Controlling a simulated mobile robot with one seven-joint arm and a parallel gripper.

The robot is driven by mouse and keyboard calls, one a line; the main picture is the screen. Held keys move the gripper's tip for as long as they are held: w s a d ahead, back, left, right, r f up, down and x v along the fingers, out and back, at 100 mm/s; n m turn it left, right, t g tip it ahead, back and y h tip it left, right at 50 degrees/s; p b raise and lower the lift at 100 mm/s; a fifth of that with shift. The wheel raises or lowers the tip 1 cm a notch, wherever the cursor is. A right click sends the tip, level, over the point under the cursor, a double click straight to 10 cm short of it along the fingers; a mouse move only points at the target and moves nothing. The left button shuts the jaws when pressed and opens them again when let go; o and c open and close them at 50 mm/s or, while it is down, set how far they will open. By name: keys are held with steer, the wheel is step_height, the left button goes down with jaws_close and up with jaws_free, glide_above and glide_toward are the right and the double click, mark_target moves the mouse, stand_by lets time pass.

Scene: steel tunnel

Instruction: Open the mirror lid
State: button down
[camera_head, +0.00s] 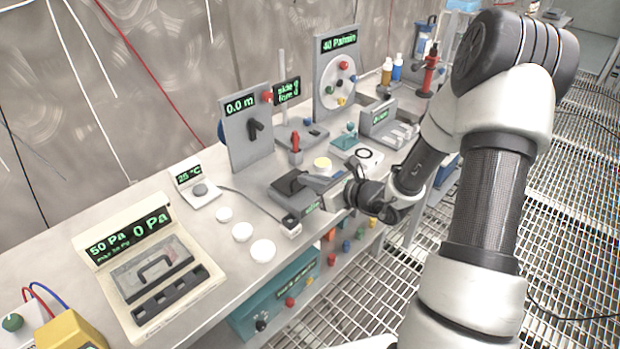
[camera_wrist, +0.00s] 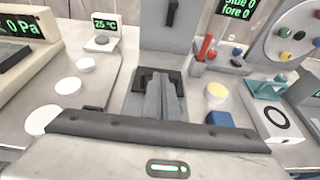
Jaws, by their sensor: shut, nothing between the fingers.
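A low grey device with a dark top (camera_head: 288,184) sits on the bench; I take it for the one with the mirror lid, but cannot make out the lid or mirror clearly. In the wrist view, its dark part (camera_wrist: 142,82) shows around my fingertips. My gripper (camera_head: 310,180) reaches in from the right, over this device. In the wrist view my gripper (camera_wrist: 160,78) has its grey fingers together and empty. The fingers and palm hide much of the device. I cannot tell whether the fingertips touch it.
White round discs (camera_head: 242,232) lie left of the device. A yellow-topped round piece (camera_head: 322,164) and a blue block (camera_wrist: 220,119) are close on the right. A tall grey "0.0 m" panel (camera_head: 240,135) stands behind. A pressure box (camera_head: 150,265) is at the left.

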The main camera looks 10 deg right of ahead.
steer(key=w+r+g+h+p, duration=0.1)
steer(key=p, duration=0.3)
steer(key=w+a+r+g+h+p, duration=0.1)
steer(key=r+g+p, duration=0.1)
steer(key=p, duration=0.2)
steer(key=w+a+r+g+h+p, duration=0.1)
steer(key=r+g+p, duration=0.1)
steer(key=p, duration=0.2)
steer(key=shift+w+a, duration=0.15)
steer(key=shift+w, duration=0.05)
steer(key=w+a+r+p, duration=0.1)
steer(key=w+a+p, duration=0.2)
steer(key=w+a, duration=0.2)
steer(key=w, duration=0.3)
steer(key=shift+a+r+p, duration=0.15)
steer(key=shift+p, duration=0.15)
steer(key=shift+s, duration=0.1)
stand_by(0.7)
